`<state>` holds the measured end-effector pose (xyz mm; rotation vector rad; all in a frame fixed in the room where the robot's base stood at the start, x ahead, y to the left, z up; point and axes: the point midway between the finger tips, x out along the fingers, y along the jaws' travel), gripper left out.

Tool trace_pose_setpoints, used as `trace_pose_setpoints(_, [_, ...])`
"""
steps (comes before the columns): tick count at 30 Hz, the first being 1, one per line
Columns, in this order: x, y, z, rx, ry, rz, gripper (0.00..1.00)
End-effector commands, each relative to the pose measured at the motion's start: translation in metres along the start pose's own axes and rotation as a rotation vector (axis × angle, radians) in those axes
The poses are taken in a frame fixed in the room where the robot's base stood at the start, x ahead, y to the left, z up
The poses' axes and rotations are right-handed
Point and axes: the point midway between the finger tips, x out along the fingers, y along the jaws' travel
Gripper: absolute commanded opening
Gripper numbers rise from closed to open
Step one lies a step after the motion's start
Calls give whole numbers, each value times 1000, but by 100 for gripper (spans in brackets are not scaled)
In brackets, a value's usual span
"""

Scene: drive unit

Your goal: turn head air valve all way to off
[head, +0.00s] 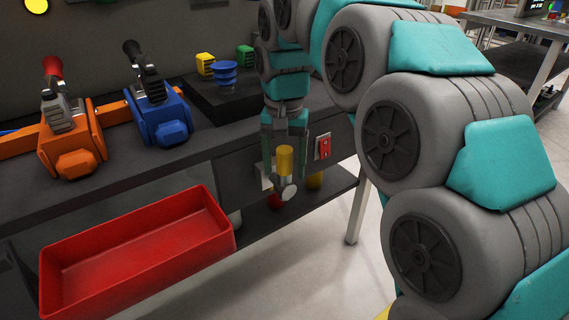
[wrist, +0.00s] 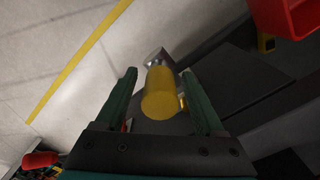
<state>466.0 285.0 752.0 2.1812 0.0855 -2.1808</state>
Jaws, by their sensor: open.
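A yellow cylindrical handle (head: 285,160) with a grey metal end (head: 288,190) shows in front of the workbench's front edge. It also shows in the wrist view as a yellow cylinder (wrist: 160,95). My gripper (head: 285,176) points down, with its green fingers open on either side of the yellow handle. In the wrist view my gripper (wrist: 158,74) has a visible gap between each finger and the handle. I cannot tell for sure that this handle is the head air valve, and no off mark is readable.
An orange unit (head: 72,150) with a red-tipped lever and a blue unit (head: 160,120) with a black lever sit on the workbench (head: 130,175). A red bin (head: 140,250) is at the lower left. A red switch box (head: 322,146) is right of my gripper. Floor is clear in front.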

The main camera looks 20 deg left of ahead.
Motion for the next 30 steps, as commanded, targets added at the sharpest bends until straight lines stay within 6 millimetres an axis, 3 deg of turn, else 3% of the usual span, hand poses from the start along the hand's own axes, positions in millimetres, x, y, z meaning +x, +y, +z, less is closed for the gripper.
trace_pose_setpoints(8, [1,0,0,0,0,0,71])
trace_pose_setpoints(26, [1,0,0,0,0,0,3])
trace_pose_setpoints(30, [1,0,0,0,0,-1,0])
